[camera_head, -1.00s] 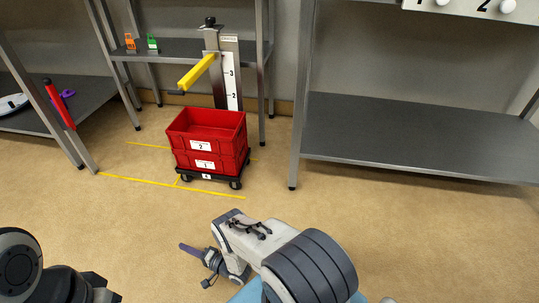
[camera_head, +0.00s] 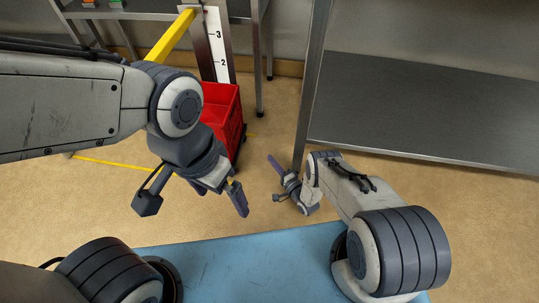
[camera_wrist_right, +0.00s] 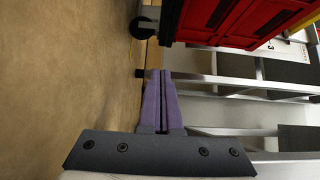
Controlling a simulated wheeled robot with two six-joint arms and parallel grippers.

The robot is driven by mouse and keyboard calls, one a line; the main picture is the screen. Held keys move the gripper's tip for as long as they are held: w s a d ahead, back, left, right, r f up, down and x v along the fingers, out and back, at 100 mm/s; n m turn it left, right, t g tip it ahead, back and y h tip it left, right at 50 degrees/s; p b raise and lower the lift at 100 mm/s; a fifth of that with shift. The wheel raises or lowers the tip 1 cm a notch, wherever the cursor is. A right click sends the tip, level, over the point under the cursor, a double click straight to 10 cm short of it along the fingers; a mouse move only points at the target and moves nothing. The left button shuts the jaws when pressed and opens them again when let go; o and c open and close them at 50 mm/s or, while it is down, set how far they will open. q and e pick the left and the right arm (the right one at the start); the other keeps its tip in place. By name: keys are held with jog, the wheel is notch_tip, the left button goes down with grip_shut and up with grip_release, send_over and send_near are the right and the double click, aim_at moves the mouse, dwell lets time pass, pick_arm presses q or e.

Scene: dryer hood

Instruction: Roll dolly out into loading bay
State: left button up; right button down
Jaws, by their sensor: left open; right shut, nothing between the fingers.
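The red crates (camera_head: 228,112) stand stacked on the dolly, partly hidden behind my left arm in the head view. Of the black dolly, little shows there. In the right wrist view a red crate (camera_wrist_right: 235,18) fills the top, with a dark dolly wheel (camera_wrist_right: 143,27) beside it on the floor. My left gripper (camera_head: 236,193) is open and empty, pointing down in front of the crates. My right gripper (camera_head: 273,160) is shut and empty, to the right of the crates and apart from them. Its purple fingers (camera_wrist_right: 160,100) lie together in the right wrist view.
A yellow bar (camera_head: 172,38) juts from the column with the number scale (camera_head: 220,50), above the crates. A steel shelf (camera_head: 420,105) with an upright post (camera_head: 313,70) stands at the right. A yellow floor line (camera_head: 115,163) runs at the left.

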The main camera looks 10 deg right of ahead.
jog(key=b+x, duration=0.1)
jog(key=x, duration=0.2)
jog(key=b+x, duration=0.2)
jog(key=x, duration=0.1)
jog(key=a+b+x, duration=0.1)
jog(key=x, duration=0.2)
jog(key=shift+a+f, duration=0.2)
jog(key=shift+w+a+r+b, duration=0.15)
jog(key=shift+a+b, duration=0.15)
jog(key=shift+a, duration=0.3)
jog(key=shift+w+a+f+b, duration=0.15)
jog(key=shift+a+b, duration=0.15)
jog(key=shift+a, duration=0.3)
jog(key=shift+w+a+r, duration=0.15)
jog(key=shift+a+r, duration=0.05)
jog(key=shift+a, duration=0.25)
